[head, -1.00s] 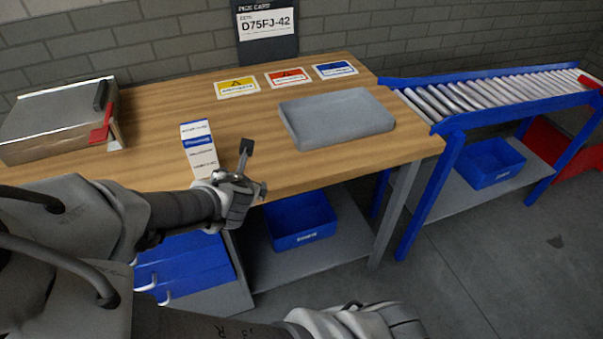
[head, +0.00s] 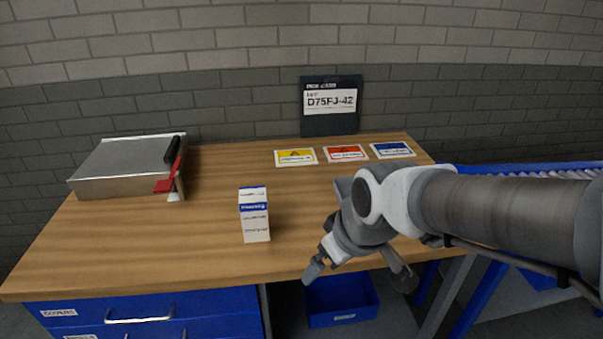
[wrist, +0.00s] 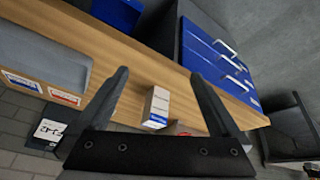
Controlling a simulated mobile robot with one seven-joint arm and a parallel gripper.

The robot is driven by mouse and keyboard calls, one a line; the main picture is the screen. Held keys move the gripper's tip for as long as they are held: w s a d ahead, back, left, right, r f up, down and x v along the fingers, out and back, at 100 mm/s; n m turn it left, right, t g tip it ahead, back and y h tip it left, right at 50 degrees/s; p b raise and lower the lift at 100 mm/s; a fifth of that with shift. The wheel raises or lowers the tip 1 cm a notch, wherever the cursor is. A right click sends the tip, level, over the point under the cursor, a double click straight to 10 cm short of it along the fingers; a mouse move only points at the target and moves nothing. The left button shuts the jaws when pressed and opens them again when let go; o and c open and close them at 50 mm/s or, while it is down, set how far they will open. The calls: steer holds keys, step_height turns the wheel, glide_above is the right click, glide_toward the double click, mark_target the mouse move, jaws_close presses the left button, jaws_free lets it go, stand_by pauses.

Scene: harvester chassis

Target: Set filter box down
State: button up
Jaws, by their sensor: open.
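The filter box (head: 254,215), white with a blue band, stands upright on the wooden workbench (head: 150,240), left of my gripper in the head view. My gripper (head: 358,270) is open and empty near the bench's front edge, apart from the box. In the wrist view the filter box (wrist: 156,106) shows beyond and between the spread fingers of my gripper (wrist: 160,76), with bare wood around it.
A metal case (head: 125,168) with a red latch sits at the back left. Yellow, red and blue cards (head: 346,153) lie at the back. A grey tray (wrist: 40,55) is mostly hidden by my arm in the head view. A roller conveyor (head: 560,172) adjoins on the right.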

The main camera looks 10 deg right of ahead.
steer(key=s+d+r+m+h, duration=0.1)
steer(key=s+r+m, duration=0.4)
steer(key=s+r, duration=0.1)
steer(key=shift+s+d+r+t, duration=0.3)
steer(key=shift+s+d+t, duration=0.05)
steer(key=shift+s+t, duration=0.1)
step_height(320, 180, up, 7)
steer(key=p, duration=0.6)
steer(key=shift+p, duration=0.4)
